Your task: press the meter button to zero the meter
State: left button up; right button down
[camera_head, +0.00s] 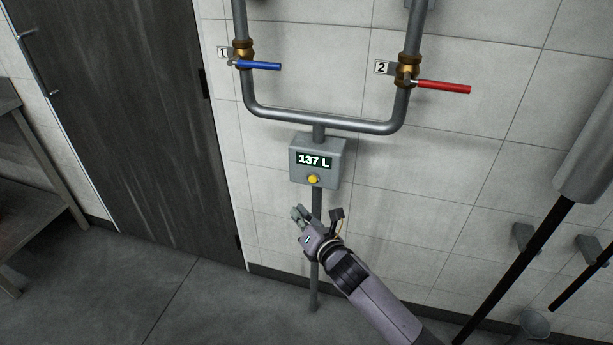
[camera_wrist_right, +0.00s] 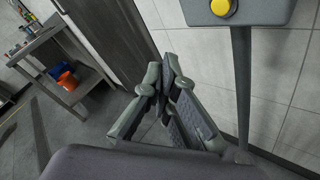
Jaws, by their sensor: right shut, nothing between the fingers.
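The meter (camera_head: 318,148) is a grey box on the wall pipe, and its lit display reads 137 L. The yellow meter button (camera_head: 314,180) is on its front below the display. The button also shows at the top of the right wrist view (camera_wrist_right: 223,8), on the lower part of the meter box (camera_wrist_right: 262,12). My right gripper (camera_head: 298,213) is shut and empty, below the button and a little to its left, apart from it. In the right wrist view its fingertips (camera_wrist_right: 168,70) are together. My left gripper is not in view.
A blue-handled valve (camera_head: 258,65) marked 1 and a red-handled valve (camera_head: 440,87) marked 2 sit on the pipes above. A dark door (camera_head: 150,110) is at left. A shelf table (camera_wrist_right: 45,60) holds orange and blue containers.

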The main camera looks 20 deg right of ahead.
aim_at(313, 179)
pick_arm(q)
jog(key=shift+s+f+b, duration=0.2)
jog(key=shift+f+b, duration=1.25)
pick_arm(e)
jog(key=w+d, duration=0.5)
jog(key=w, duration=0.2)
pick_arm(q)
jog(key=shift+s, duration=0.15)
pick_arm(e)
jog(key=shift+w, duration=0.15)
jog(key=shift+w+d, duration=0.2)
jog(key=shift+w, duration=0.1)
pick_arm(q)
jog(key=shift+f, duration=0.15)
pick_arm(e)
jog(key=shift+w+d, duration=0.3)
jog(key=shift+w, duration=0.1)
dwell(0.8)
jog(key=shift+s+a, duration=0.1)
dwell(0.3)
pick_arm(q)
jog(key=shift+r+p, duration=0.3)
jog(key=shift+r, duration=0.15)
pick_arm(e)
jog(key=shift+s+a, duration=0.4)
jog(key=shift+s, duration=0.3)
